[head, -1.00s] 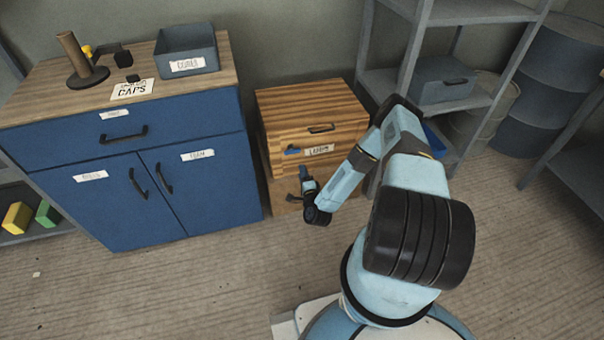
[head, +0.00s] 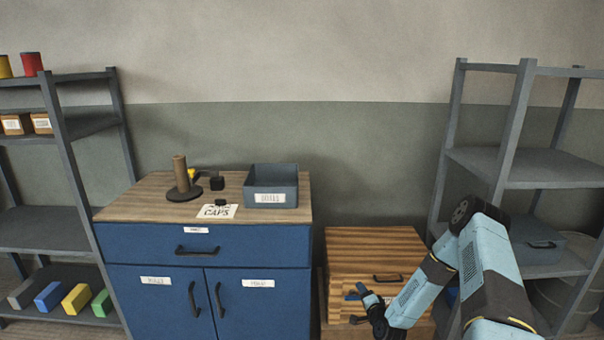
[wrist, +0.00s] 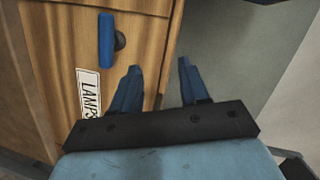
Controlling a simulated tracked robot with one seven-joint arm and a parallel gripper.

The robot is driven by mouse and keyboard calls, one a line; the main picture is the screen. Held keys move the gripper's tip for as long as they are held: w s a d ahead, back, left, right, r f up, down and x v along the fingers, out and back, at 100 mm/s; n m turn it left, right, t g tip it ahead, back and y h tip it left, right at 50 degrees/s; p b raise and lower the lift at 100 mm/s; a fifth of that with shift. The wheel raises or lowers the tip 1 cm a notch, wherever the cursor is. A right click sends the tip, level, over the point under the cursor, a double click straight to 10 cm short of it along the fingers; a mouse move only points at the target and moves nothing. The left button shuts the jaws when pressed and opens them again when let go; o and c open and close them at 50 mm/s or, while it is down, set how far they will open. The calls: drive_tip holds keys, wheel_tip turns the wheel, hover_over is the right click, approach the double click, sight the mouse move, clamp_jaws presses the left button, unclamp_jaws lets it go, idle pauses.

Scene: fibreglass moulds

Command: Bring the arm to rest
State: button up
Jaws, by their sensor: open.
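My arm reaches forward at the right of the head view, bent at its elbow. My gripper (head: 358,292) is in front of the wooden drawer cabinet (head: 375,243). In the wrist view my gripper (wrist: 160,80) is open, with two blue fingers apart and nothing between them. The cabinet front (wrist: 60,40) lies beside the fingers, with a LAMPS label (wrist: 88,93) and a blue-and-dark handle (wrist: 107,40). I cannot tell from the frames whether a finger touches the cabinet.
A blue cabinet (head: 255,310) stands left, bearing a grey bin (head: 272,186), a brown post on a dark base (head: 180,180) and a CAPS card (head: 217,211). Grey shelves stand at left (head: 60,216) and right (head: 510,168), the right one close to my arm.

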drive_tip(key=w+d+r+n+g, duration=0.1)
drive_tip(key=w+r+n+g, duration=0.15)
drive_tip(key=r, duration=0.75)
drive_tip(key=w+d+r+n+g, duration=0.15)
drive_tip(key=r+n, duration=0.25)
drive_tip(key=r, duration=0.7)
drive_tip(key=s+r+n+g+h, duration=0.15)
drive_tip(key=s+r, duration=0.25)
drive_tip(key=r, duration=0.5)
drive_tip(key=s+r+n+g+h, duration=0.15)
drive_tip(key=s+r, duration=0.25)
drive_tip(key=r, duration=0.6)
drive_tip(key=s+r+n+g, duration=0.1)
drive_tip(key=s+r, duration=0.5)
drive_tip(key=s, duration=0.3)
drive_tip(key=s+a+r+h, duration=0.1)
drive_tip(key=s+r, duration=0.5)
drive_tip(key=s, duration=0.3)
drive_tip(key=s+r+n+g, duration=0.1)
drive_tip(key=s+r, duration=0.5)
drive_tip(key=s, duration=0.3)
drive_tip(key=s+a+g, duration=0.1)
drive_tip(key=s, duration=1.1)
drive_tip(key=shift+a+r, duration=0.2)
drive_tip(key=shift+r, duration=0.1)
